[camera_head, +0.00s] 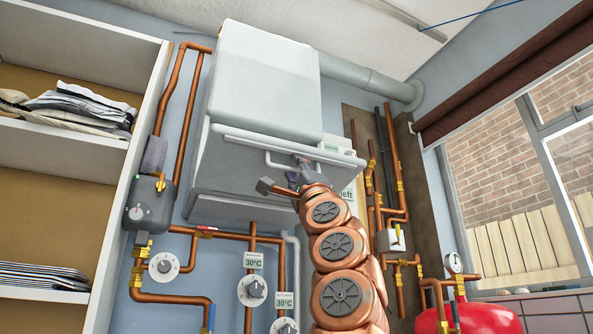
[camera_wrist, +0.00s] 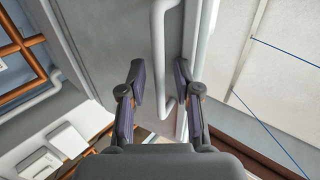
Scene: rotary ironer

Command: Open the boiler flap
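The boiler (camera_head: 264,85) is a pale grey box high on the wall, in the upper middle of the head view. A white bar handle (camera_head: 320,165) shows along the lower front of its flap, and it runs vertically in the wrist view (camera_wrist: 160,40). My gripper (camera_wrist: 160,70) is open, with one dark finger on each side of the handle's line. I cannot tell whether the fingers touch the handle or how deep it sits between them. In the head view my gripper (camera_head: 304,174) is at the handle and partly hides it. I see no open gap at the flap.
Copper pipes with valves (camera_head: 167,265) run below and left of the boiler, and more (camera_head: 390,190) stand to its right. Shelves (camera_head: 70,135) with folded cloth are at the left. A window (camera_head: 520,180) and a red tank (camera_head: 470,318) are at the right.

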